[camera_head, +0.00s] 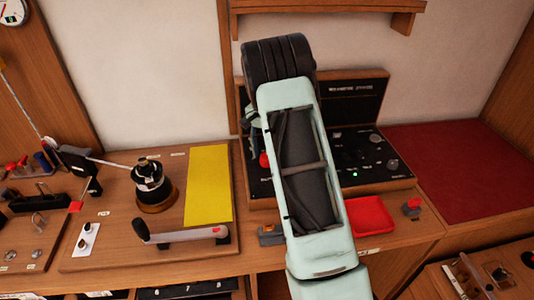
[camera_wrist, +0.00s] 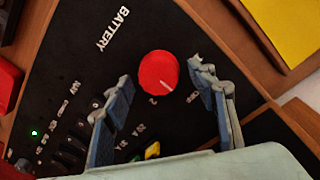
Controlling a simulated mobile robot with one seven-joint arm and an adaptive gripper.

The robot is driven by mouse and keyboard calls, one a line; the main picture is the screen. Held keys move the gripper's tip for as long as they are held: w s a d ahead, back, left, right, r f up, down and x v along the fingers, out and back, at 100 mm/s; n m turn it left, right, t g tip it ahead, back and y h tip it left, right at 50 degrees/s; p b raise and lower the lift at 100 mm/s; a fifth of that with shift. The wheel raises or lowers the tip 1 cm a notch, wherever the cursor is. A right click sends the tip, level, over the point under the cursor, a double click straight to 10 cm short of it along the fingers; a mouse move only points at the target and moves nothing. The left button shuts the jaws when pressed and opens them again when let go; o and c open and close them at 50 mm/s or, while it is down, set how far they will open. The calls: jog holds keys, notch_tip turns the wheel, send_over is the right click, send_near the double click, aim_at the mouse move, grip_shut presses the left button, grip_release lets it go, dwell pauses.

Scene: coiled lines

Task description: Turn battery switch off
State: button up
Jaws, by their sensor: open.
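The battery switch is a round red knob (camera_wrist: 158,72) with a white pointer line, on a black panel (camera_wrist: 90,60) marked BATTERY. The pointer is toward the lower right in the wrist view; a "2" is printed beside the knob. My gripper (camera_wrist: 159,76) is open, one finger on each side of the knob in that view. I see gaps between the fingers and the knob, and cannot tell how far above the panel the tips are. In the head view, my arm covers most of the panel's left part; a bit of the red knob (camera_head: 264,160) shows at its left edge.
A green light (camera_wrist: 34,133) glows on the panel. A red tray (camera_head: 371,216) and a small red-topped block (camera_head: 411,207) sit in front. Left are a yellow sheet (camera_head: 208,185), a black winch (camera_head: 153,185) and a lever handle (camera_head: 180,235). The red mat (camera_head: 455,170) at right is clear.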

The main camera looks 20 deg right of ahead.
notch_tip(320, 180, up, 12)
jog(key=shift+w+a, duration=0.25)
jog(key=shift+f, duration=0.1)
